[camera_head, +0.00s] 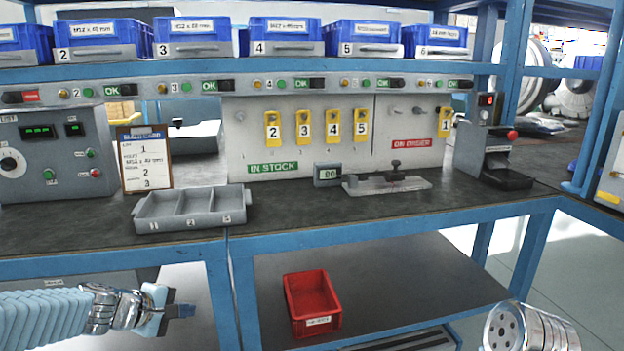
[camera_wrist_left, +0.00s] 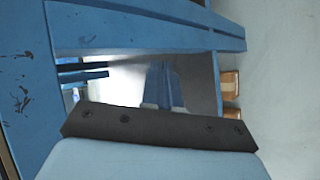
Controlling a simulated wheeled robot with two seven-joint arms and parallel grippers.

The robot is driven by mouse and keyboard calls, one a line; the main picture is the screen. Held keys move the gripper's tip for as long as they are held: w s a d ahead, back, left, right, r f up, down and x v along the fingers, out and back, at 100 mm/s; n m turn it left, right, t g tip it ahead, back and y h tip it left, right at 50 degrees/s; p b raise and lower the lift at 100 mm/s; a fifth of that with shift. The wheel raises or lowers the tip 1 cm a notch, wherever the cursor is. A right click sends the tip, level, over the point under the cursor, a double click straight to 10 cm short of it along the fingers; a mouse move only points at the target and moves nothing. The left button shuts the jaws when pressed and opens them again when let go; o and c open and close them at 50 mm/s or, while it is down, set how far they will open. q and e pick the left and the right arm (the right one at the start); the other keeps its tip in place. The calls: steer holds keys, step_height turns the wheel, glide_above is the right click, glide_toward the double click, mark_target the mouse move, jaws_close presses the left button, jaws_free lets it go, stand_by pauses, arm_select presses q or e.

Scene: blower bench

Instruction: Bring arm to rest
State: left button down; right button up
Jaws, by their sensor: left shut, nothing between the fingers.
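My left gripper (camera_head: 182,311) is in the lower left of the head view, low in front of the bench and below the front edge of its top. Its fingers are together with nothing between them. It also shows in the left wrist view, where its dark palm (camera_wrist_left: 160,127) and closed fingers (camera_wrist_left: 163,85) point toward blue framework. My right arm shows only as a silver, rounded link (camera_head: 530,328) at the lower right of the head view. The right gripper is out of view.
A red bin (camera_head: 312,300) stands on the lower shelf. Blue bins (camera_head: 281,36) line the upper shelf. Open floor (camera_head: 575,262) lies at the right.

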arm_select(q)
steer(key=s+d+f+m+g+y, duration=0.1)
steer(key=s+d+f+g, duration=0.1)
steer(key=f, duration=0.6)
steer(key=s+d+f+m+g, duration=0.2)
steer(key=s+f, duration=0.1)
steer(key=f, duration=0.4)
steer(key=s+d+f+m+g, duration=0.2)
steer(key=s+d+f+m, duration=0.2)
steer(key=s+f, duration=0.5)
steer(key=s+d+f+m+g+p, duration=0.1)
steer(key=s+d+f+m+g, duration=0.1)
steer(key=s+d+f+m, duration=0.3)
steer(key=s+d+f, duration=0.3)
steer(key=s+f, duration=0.1)
steer(key=s, duration=0.2)
steer(key=shift+f, duration=0.3)
